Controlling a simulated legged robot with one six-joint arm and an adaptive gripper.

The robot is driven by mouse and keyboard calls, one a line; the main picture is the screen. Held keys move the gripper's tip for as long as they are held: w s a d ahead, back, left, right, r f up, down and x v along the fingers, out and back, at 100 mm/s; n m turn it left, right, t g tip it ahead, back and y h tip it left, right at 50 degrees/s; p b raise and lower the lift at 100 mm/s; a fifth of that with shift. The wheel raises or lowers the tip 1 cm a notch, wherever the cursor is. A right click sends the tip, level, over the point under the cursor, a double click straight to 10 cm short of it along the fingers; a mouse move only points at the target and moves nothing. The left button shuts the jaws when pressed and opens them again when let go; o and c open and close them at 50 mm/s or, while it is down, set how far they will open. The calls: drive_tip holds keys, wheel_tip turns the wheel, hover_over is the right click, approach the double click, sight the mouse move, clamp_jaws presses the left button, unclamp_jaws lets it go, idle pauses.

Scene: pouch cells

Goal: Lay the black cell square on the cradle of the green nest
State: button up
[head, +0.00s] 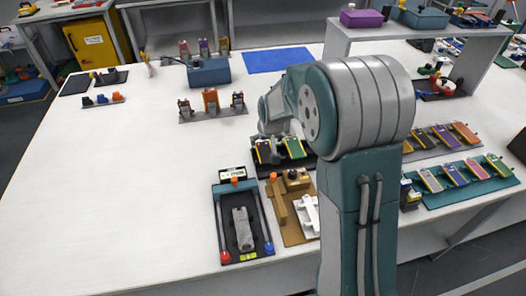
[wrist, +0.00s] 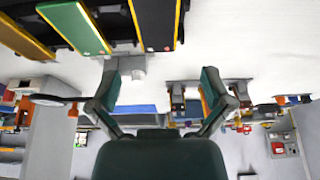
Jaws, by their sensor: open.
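A black cell with yellow edges (head: 263,151) lies tilted in a dark rack beside a green cell (head: 294,147) in the head view. In the wrist view the black cell (wrist: 155,20) is at the top, with the green cell (wrist: 76,25) to its left. My gripper (wrist: 162,78) is open, its two fingers spread with nothing between them. The cells appear beyond the fingertips, apart from them. In the head view my arm hides most of the gripper and part of the rack. I cannot pick out the green nest or its cradle for sure.
A black fixture with a grey bar (head: 243,230) and a tan fixture with a white part (head: 296,210) stand in front of the rack. A teal tray of several cells (head: 445,198) is at right. A blue box (head: 209,72) stands behind.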

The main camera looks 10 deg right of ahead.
sight(265, 152)
drive_tip(key=shift+x, duration=3.9)
drive_tip(key=shift+d, duration=0.15)
drive_tip(key=c, duration=0.9)
